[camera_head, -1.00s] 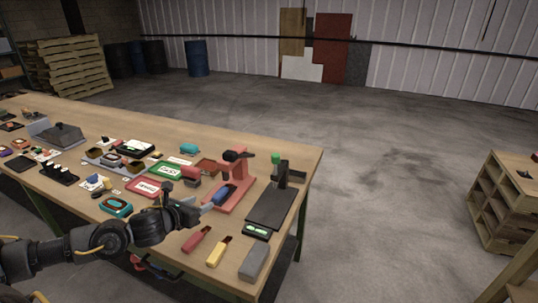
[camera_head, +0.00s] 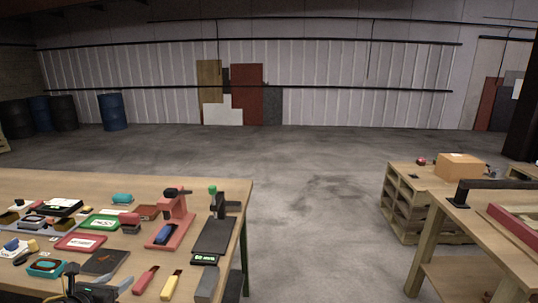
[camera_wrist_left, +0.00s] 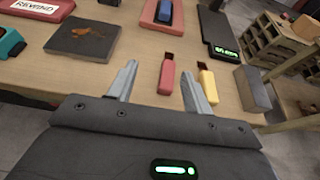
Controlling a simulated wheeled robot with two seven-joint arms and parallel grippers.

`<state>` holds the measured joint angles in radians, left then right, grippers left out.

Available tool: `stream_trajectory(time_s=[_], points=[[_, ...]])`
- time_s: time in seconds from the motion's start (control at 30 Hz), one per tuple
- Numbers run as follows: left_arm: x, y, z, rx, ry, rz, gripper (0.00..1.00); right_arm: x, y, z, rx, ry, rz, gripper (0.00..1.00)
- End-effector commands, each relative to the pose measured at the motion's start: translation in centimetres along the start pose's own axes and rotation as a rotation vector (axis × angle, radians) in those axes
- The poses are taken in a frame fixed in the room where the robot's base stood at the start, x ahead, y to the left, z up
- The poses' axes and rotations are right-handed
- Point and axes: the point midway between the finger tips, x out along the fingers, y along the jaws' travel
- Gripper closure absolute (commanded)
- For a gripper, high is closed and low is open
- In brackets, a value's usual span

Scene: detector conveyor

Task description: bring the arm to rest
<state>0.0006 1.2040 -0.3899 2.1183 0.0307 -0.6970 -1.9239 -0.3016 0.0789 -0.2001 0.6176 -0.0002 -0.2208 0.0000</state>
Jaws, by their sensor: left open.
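My left gripper (camera_head: 102,288) shows at the bottom left of the head view, low over the near part of the wooden workbench (camera_head: 200,183). In the left wrist view its two grey fingers (camera_wrist_left: 160,84) are spread apart with nothing held between them. A red-handled item (camera_wrist_left: 166,76) and a yellow one (camera_wrist_left: 207,86) lie on the bench beyond the fingers. Most of the left arm is cut off by the frame's lower edge. My right gripper is in neither view.
Several items crowd the bench: a red stand (camera_head: 178,218), a black scale (camera_head: 214,236), a grey block (camera_head: 208,284) and a dark plate (camera_head: 105,261). A shelf with a cardboard box (camera_head: 460,166) and another bench stand at right. The floor between is clear.

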Motion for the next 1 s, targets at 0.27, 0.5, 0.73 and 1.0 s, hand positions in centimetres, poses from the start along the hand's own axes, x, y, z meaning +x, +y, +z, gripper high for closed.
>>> stream_trajectory(time_s=[0.27, 0.5, 0.73, 1.0], points=[[-0.8, -1.6, -3.4, -0.245, 0.047, 0.026, 0.50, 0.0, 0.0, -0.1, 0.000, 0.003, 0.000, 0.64], [-2.0, -4.4, -8.0, -0.612, 0.117, 0.079, 0.50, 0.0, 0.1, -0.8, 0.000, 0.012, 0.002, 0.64], [-4.7, -8.8, -14.2, -1.168, 0.217, 0.217, 0.50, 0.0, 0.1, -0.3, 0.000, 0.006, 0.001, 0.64], [-11.5, -14.7, -22.1, -2.005, 0.291, 0.614, 0.50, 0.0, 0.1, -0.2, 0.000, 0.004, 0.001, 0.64]])
